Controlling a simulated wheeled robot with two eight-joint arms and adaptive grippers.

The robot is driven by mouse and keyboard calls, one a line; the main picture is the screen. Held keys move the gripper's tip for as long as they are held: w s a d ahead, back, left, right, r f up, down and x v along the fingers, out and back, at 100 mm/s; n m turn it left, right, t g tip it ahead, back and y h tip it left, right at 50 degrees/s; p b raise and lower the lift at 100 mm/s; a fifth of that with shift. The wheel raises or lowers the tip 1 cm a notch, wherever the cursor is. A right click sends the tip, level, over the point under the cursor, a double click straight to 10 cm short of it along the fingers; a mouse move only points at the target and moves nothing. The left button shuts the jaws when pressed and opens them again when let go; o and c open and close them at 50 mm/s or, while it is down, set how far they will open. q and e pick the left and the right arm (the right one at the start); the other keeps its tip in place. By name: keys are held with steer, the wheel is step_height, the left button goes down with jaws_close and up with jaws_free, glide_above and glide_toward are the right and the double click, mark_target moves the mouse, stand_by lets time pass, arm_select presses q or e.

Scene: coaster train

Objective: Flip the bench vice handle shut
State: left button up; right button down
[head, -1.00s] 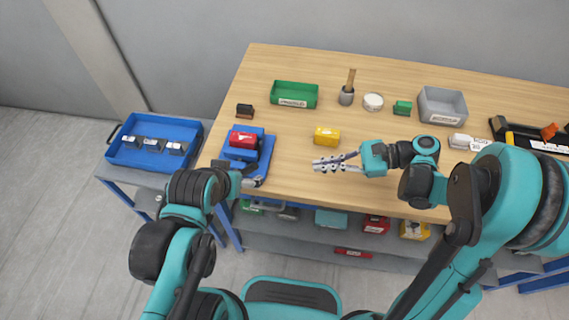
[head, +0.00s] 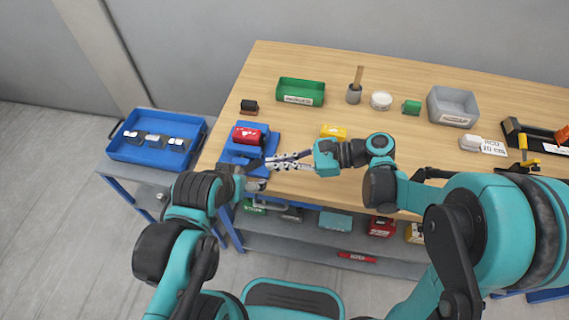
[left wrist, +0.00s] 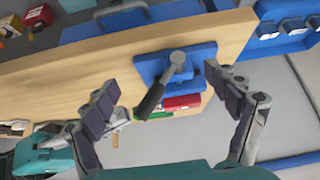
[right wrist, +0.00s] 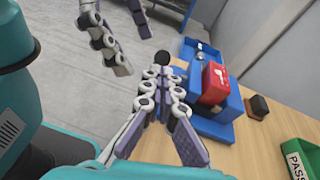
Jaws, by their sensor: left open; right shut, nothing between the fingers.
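The blue bench vice (head: 236,155) sits at the table's left end with a red block (head: 249,134) on it; it also shows in the left wrist view (left wrist: 205,53). Its handle has a grey pivot and a black grip (left wrist: 151,101), which slants down and left in that view. A black round end (right wrist: 161,58), apparently the grip, shows just beyond the right fingertips. My right gripper (head: 269,163) is shut and empty beside the vice, close to the handle; contact cannot be told. My left gripper (left wrist: 163,79) is open, facing the vice, its fingers apart on either side of the handle.
A blue tray (head: 118,150) with several dark parts stands left of the table. A yellow block (head: 333,131) lies right of the vice. A green bin (head: 301,92), a grey bin (head: 452,106) and small items stand farther back. Both grippers are close together.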

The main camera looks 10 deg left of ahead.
steer(key=shift+r, duration=0.1)
steer(key=a+r+h+p, duration=0.2)
steer(key=p, duration=0.2)
steer(key=a+r+h+p, duration=0.1)
steer(key=a+h+p, duration=0.1)
steer(key=p, duration=0.2)
steer(key=a+r+h+p, duration=0.2)
steer(key=a+h+p, duration=0.1)
steer(key=p, duration=0.1)
steer(key=shift+r+m, duration=0.3)
steer(key=a+f+h+p, duration=0.1)
steer(key=a+h+p, duration=0.1)
steer(key=a+h, duration=0.4)
steer(key=shift+w+a+f+m+h, duration=0.25)
steer(key=shift+a+m+h, duration=0.05)
steer(key=shift+a, duration=2)
